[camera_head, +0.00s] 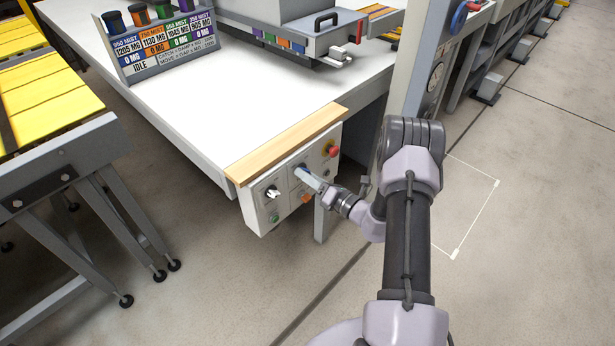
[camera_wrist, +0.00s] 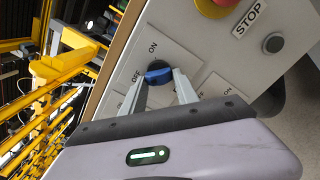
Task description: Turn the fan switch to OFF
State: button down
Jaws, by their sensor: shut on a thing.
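The control panel (camera_head: 291,187) is a light board on the front of the white table. In the wrist view, a blue switch knob (camera_wrist: 158,76) sits on a panel plate marked ON and OFF; the left end of the knob is near the word OFF. Its exact setting I cannot tell. In the head view the knob (camera_head: 302,168) is partly hidden by my gripper (camera_head: 309,175). My gripper (camera_wrist: 160,82) is shut on the blue knob, with one finger on each side. No fan label is readable.
A red stop button (camera_head: 332,151) is at the panel's upper right. A white-handled switch (camera_head: 272,191) sits left of the blue knob. Green (camera_head: 275,218) and orange (camera_head: 306,198) buttons are below. A wooden strip (camera_head: 288,143) runs above the panel. A yellow-topped conveyor (camera_head: 45,100) stands left.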

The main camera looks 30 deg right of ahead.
dwell(0.4)
jog(key=c, duration=1)
grip_release()
jog(key=shift+o, duration=0.2)
jog(key=p+v, duration=0.3)
jog(key=v, duration=1.4)
jog(key=shift+s+p, duration=0.2)
jog(key=shift+p, duration=0.2)
jog(key=shift+d+r, duration=0.1)
